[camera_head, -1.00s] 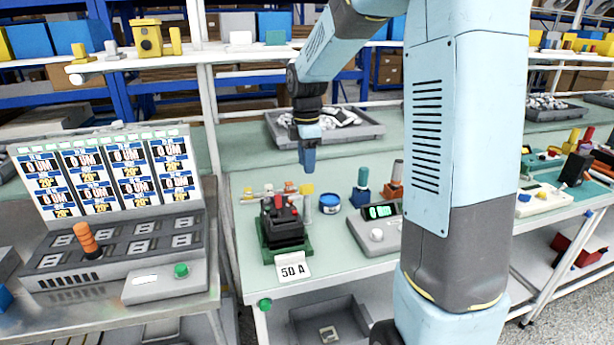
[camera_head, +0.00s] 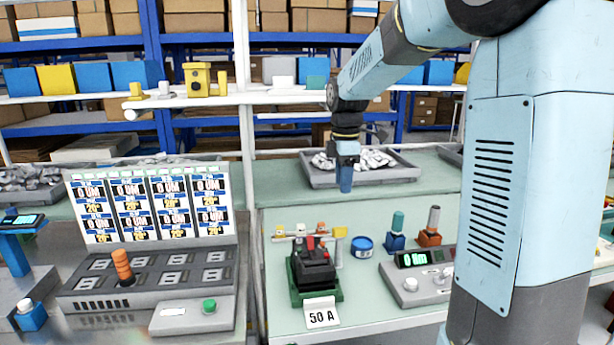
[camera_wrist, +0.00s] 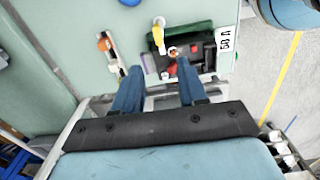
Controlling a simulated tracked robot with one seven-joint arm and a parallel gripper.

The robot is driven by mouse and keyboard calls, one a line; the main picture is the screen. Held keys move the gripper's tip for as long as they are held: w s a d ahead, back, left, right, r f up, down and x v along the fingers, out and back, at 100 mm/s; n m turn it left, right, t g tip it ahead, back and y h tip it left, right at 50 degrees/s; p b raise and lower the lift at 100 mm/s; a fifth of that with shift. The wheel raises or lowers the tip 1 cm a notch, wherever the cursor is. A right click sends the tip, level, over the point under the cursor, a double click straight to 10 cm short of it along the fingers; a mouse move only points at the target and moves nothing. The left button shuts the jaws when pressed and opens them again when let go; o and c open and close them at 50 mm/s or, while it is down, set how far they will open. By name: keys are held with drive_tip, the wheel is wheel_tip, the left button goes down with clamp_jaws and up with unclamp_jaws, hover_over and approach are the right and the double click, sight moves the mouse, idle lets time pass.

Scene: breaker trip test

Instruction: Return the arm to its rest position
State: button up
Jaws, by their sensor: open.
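My gripper (camera_head: 346,178) hangs from my blue arm above the green bench, fingers pointing down. In the wrist view its two blue fingers (camera_wrist: 158,88) are apart with nothing between them. A black breaker (camera_head: 314,265) in a green holder (camera_head: 300,297) stands on the bench below and left of the gripper in the head view, with a "50 A" tag (camera_head: 322,314) in front. The breaker also shows in the wrist view (camera_wrist: 190,58), beyond the fingertips. The gripper is clear of it.
A panel with several "0 UM" displays (camera_head: 150,205) and an orange knob (camera_head: 122,268) stands at left. A digital meter (camera_head: 425,278), a blue round tin (camera_head: 364,246) and a grey tray of parts (camera_head: 320,178) are on the bench. A shelf post (camera_head: 243,130) rises behind.

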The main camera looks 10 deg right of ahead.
drive_tip(key=s+d+r+m+t, duration=0.1)
drive_tip(key=s+m+t, duration=0.1)
drive_tip(key=s+m, duration=0.6)
drive_tip(key=s+d+r+m+t, duration=0.1)
drive_tip(key=s+m, duration=0.8)
drive_tip(key=s, duration=1)
drive_tip(key=shift+s+d+r+m+t, duration=0.3)
drive_tip(key=shift+r+t, duration=0.4)
drive_tip(key=shift+t, duration=0.5)
